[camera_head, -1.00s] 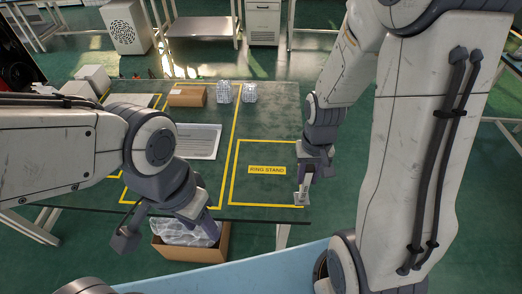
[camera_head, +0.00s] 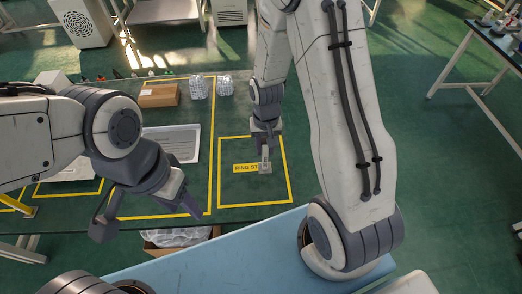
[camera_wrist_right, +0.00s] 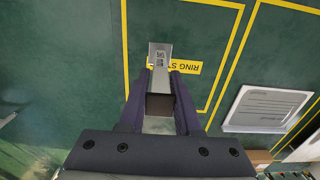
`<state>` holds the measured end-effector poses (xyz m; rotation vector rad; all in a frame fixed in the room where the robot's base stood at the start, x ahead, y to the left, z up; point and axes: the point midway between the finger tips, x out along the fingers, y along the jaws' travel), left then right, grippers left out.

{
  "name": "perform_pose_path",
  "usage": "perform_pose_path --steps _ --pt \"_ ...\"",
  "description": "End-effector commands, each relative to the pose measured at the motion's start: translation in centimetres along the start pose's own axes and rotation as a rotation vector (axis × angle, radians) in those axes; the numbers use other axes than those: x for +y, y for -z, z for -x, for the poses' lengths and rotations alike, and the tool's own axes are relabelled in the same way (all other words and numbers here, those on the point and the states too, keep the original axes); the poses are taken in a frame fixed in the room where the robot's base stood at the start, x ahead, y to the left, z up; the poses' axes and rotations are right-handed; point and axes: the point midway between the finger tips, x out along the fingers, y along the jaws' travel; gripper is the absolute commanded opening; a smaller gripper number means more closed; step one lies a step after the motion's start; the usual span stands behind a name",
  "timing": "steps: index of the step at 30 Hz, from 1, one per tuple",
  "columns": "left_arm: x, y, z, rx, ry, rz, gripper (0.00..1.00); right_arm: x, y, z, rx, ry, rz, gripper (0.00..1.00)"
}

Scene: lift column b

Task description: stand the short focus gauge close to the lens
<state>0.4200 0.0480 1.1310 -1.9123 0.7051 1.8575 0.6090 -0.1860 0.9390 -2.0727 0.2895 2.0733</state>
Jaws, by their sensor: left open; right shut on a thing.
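My right gripper (camera_head: 265,148) is shut on a slim grey metal piece with a flat foot, which looks like the focus gauge (camera_head: 265,167). In the right wrist view the gauge (camera_wrist_right: 160,57) points away from the fingers (camera_wrist_right: 160,100), its foot partly over the yellow "RING STAND" label (camera_wrist_right: 186,67). I cannot tell whether the foot touches the table. My left gripper (camera_head: 148,212) is open and empty, over the table's front edge, with its fingers wide apart. I cannot make out a lens in either view.
The dark table (camera_head: 228,100) has yellow-taped areas, and the ring stand area is otherwise clear. A pale tray (camera_head: 172,140), a cardboard box (camera_head: 158,95) and clear wrapped items (camera_head: 198,88) lie left and behind. An open carton (camera_head: 150,247) sits below the front edge.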

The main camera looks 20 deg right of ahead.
Motion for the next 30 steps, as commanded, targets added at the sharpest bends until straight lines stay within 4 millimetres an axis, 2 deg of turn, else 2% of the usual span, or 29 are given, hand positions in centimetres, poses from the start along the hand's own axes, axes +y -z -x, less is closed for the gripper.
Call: perform_pose_path --steps 5,8,16,29,30 --pt "0.0 0.0 0.6 0.000 0.000 0.001 0.50 -1.0 1.5 -1.0 0.000 0.000 -0.001 0.00" --pt "0.1 0.1 0.7 0.000 0.000 0.001 0.50 -1.0 1.6 -1.6 -0.003 -0.001 -0.003 0.00" --pt "0.1 0.1 1.6 0.000 0.000 0.001 0.50 -1.0 1.6 -4.8 -0.002 -0.001 -0.003 0.00" --pt "0.1 0.1 1.1 0.000 0.000 0.001 0.50 -1.0 1.6 -5.6 0.001 0.000 -0.002 0.00" --pt "0.1 0.1 1.2 0.000 0.000 0.001 0.50 -1.0 1.6 -5.6 0.000 0.000 -0.002 0.40"
